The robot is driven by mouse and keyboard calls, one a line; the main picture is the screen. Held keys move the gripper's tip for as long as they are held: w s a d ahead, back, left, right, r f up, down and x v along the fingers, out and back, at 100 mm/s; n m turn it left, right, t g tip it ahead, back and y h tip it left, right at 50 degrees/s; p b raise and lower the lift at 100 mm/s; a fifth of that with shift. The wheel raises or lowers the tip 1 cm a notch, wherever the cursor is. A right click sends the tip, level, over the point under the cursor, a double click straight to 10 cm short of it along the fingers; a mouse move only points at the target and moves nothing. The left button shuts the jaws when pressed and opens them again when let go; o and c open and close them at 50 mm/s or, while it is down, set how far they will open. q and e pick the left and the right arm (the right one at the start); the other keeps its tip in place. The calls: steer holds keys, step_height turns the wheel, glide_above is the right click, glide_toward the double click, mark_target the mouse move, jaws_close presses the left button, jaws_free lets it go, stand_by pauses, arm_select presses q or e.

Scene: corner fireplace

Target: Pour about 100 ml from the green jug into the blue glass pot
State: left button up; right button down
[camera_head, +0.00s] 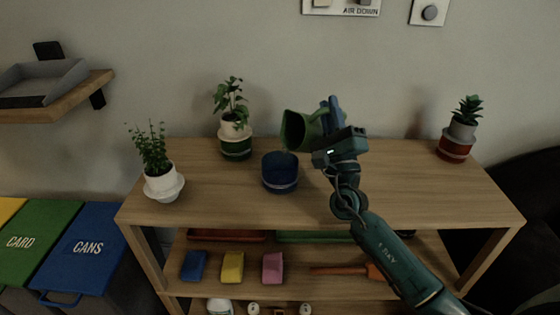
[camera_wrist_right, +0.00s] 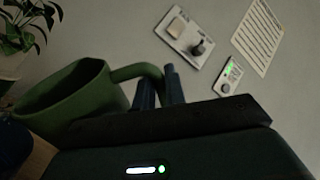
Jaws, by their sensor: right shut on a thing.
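The green jug (camera_head: 297,129) is held above the shelf top by my right gripper (camera_head: 333,108), which is shut on it. The jug is tilted, with its mouth toward the left. In the right wrist view, the green jug (camera_wrist_right: 75,98) shows its handle running to the fingers of my right gripper (camera_wrist_right: 160,88). My left gripper is not in view.
Potted plants stand on the shelf top (camera_head: 240,205): one in a white pot (camera_head: 163,184), one in a green-and-white pot (camera_head: 236,143) and one in a red-and-white pot (camera_head: 455,148). Coloured blocks lie on the shelf below. The front middle of the top is clear.

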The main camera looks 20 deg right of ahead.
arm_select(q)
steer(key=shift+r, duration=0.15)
arm_select(e)
steer(key=shift+a+r+n+y, duration=0.1)
steer(key=shift+r+n+y, duration=0.3)
steer(key=shift+n+y, duration=0.3)
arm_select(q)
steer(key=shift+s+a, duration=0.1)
arm_select(e)
steer(key=shift+a+r+n+t+y, duration=0.2)
steer(key=shift+a+n+t+y, duration=0.15)
steer(key=shift+n, duration=0.35)
